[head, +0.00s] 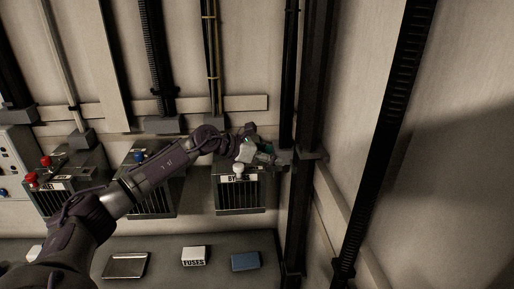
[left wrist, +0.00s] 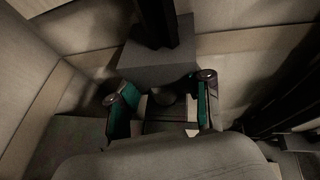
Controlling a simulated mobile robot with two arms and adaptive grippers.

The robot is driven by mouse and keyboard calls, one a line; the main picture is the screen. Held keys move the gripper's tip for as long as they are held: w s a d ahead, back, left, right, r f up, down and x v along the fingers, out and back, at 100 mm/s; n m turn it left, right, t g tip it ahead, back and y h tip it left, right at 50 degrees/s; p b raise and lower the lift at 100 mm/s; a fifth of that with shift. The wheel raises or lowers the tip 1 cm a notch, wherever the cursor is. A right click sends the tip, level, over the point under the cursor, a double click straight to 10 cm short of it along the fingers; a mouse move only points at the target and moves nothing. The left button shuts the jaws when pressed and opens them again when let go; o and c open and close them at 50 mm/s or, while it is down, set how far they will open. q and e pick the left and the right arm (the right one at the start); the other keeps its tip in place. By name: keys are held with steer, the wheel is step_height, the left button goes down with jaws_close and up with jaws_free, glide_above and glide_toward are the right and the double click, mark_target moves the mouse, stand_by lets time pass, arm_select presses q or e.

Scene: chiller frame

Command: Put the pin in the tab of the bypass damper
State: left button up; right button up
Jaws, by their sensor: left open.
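The bypass damper (head: 240,196) is a dark louvred box on the wall, its label partly hidden. My left gripper (head: 264,155) is at its top, reaching in from the left. A pale round knob (head: 239,171) shows at the box's upper front, just below my gripper; I cannot tell whether it is the pin. In the left wrist view my left gripper (left wrist: 163,108) is open, its teal-padded fingers either side of a dark rounded thing (left wrist: 166,96) near the box's grey top (left wrist: 155,68). The tab cannot be made out. My right gripper is not in view.
Left of it are a louvred box (head: 155,203) with a blue knob (head: 139,155) and another with red knobs (head: 45,162). A metal tray (head: 125,265), a fuses box (head: 194,257) and a blue box (head: 245,261) lie below. A dark post (head: 296,215) stands close right.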

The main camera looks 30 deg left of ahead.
arm_select(q)
steer(key=b+v, duration=0.5)
steer(key=v, duration=0.6)
steer(key=shift+s+r, duration=0.1)
steer(key=shift+r, duration=0.1)
steer(key=shift+s+a+r, duration=0.2)
steer(key=shift+s+r, duration=0.15)
steer(key=shift+r, duration=0.1)
steer(key=shift+f, duration=0.1)
